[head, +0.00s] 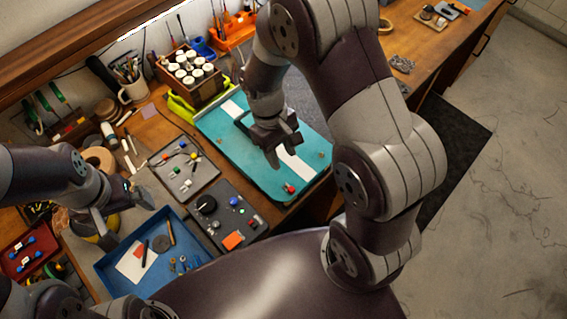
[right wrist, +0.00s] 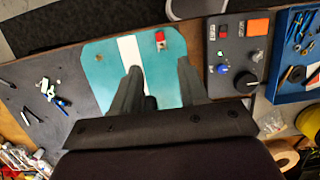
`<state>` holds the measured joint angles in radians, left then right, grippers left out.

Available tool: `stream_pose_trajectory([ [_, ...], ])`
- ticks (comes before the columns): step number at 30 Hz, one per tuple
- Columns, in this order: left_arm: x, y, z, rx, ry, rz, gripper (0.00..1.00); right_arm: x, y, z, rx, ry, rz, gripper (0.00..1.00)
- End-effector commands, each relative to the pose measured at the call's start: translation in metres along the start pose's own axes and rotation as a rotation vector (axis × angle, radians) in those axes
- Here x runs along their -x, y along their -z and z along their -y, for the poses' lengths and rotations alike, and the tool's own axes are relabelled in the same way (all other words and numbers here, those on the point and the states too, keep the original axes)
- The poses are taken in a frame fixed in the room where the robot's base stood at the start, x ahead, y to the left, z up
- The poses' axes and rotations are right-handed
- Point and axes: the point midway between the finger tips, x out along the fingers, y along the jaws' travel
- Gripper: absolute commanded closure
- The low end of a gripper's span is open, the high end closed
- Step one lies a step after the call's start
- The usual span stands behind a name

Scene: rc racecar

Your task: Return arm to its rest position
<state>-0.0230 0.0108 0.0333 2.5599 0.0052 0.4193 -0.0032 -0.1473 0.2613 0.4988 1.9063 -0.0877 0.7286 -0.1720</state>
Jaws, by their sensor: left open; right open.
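My right gripper (head: 279,150) is open above the teal board with a white stripe (head: 235,150). In the right wrist view its two fingers (right wrist: 160,85) stand apart over the board (right wrist: 100,70), with nothing seen between them but the board and its stripe. A small red block (head: 290,188) lies near the board's front edge and also shows in the right wrist view (right wrist: 160,38). My left gripper (head: 125,205) is open and empty at the left, above the area by the blue tray (head: 108,270). Part of the board is hidden by my right arm.
A dark control panel with knobs and buttons (head: 222,210) lies beside the board. A grey tray with small parts (head: 183,170) is behind it. A wooden crate of white-capped jars (head: 190,75) and a mug of tools (head: 132,88) stand at the back. Open floor (head: 500,200) is at the right.

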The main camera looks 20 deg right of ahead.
Motion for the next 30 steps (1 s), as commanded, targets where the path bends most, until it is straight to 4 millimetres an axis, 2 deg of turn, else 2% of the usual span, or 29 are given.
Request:
stream_pose_trajectory([
  [10, 0.000, 0.000, 0.000, 0.000, 0.000, 0.000, 0.00, 0.000, 0.002, 0.000, -0.013, -0.001, -0.010, 0.57],
  [12, 0.000, 0.000, 0.000, 0.000, 0.000, 0.000, 0.00, -0.005, -0.005, 0.004, -0.065, 0.008, -0.035, 0.57],
  [14, -0.018, -0.002, 0.000, 0.000, 0.000, -0.001, 0.00, -0.013, -0.012, 0.007, -0.132, 0.015, -0.094, 0.57],
  [18, -0.072, -0.009, 0.000, 0.000, 0.000, 0.001, 0.00, -0.032, -0.033, 0.003, -0.304, 0.030, -0.274, 0.57],
  [20, -0.090, -0.011, 0.000, 0.000, 0.000, 0.001, 0.00, -0.037, -0.040, 0.001, -0.348, 0.030, -0.333, 0.57],
  [23, -0.096, -0.012, 0.000, 0.000, 0.000, 0.001, 0.00, -0.031, -0.041, -0.005, -0.373, 0.024, -0.380, 0.57],
  [30, -0.089, -0.010, 0.000, 0.000, 0.000, -0.001, 0.00, -0.025, -0.043, -0.006, -0.373, 0.025, -0.375, 0.57],
])
